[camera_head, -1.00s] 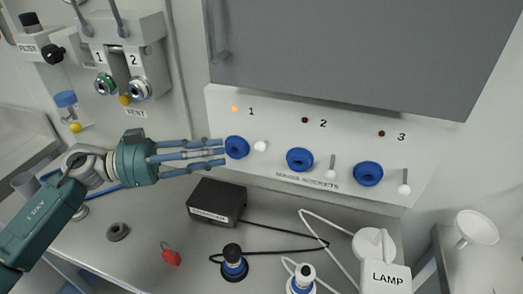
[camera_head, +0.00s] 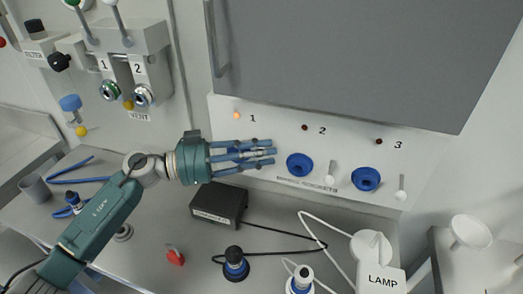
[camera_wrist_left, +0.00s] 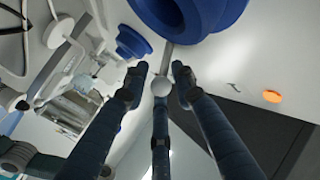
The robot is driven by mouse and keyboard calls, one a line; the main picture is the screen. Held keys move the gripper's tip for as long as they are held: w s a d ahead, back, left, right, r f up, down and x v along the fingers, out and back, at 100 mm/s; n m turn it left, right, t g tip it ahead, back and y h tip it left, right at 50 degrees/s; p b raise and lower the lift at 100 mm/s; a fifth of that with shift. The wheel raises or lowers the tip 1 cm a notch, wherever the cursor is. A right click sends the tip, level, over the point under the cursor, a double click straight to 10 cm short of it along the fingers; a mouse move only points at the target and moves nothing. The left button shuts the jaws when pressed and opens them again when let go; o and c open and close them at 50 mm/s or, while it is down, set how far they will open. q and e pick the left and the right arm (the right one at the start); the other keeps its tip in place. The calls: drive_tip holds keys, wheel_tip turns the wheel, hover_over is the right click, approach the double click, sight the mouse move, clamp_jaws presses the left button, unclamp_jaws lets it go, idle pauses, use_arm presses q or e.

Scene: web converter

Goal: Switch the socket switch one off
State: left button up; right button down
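Socket switch one is a small lever with a white ball knob (camera_wrist_left: 160,87). In the left wrist view it stands between my left gripper's fingertips, and contact cannot be told. Blue socket one (camera_wrist_left: 190,12) is close by at the top of that view. In the head view my left gripper (camera_head: 270,152) is in front of socket one and its switch and hides them. Its fingers are spread apart. Lamp one (camera_head: 236,115) glows orange on the white panel, and it also shows in the wrist view (camera_wrist_left: 272,96). My right gripper is out of view.
Blue socket two (camera_head: 300,164) and its lever (camera_head: 330,174) are right of the gripper; socket three (camera_head: 366,179) is farther right. The grey cabinet (camera_head: 350,60) overhangs the panel. A black box (camera_head: 219,204) sits on the bench below the fingers.

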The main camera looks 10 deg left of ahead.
use_arm(q)
clamp_jaws()
drive_tip(key=shift+f+b, duration=0.25)
drive_tip(key=shift+b, duration=0.2)
drive_tip(key=shift+s+f+m+g+h+b, duration=0.15)
drive_tip(key=shift+f+m+h+b, duration=0.35)
drive_tip(key=shift+m+b, duration=1.15)
drive_tip(key=shift+w+f+m+g+h+b, duration=0.1)
drive_tip(key=shift+f+m+h+b, duration=0.45)
drive_tip(key=shift+b, duration=1.9)
drive_tip(key=shift+s+f+m+g+h+b, duration=0.2)
drive_tip(key=shift+m+h+b, duration=0.45)
drive_tip(key=shift+m+b, duration=1.1)
drive_tip(key=shift+w+a+n, duration=0.1)
drive_tip(key=shift+w+n, duration=0.05)
drive_tip(key=shift+n, duration=0.1)
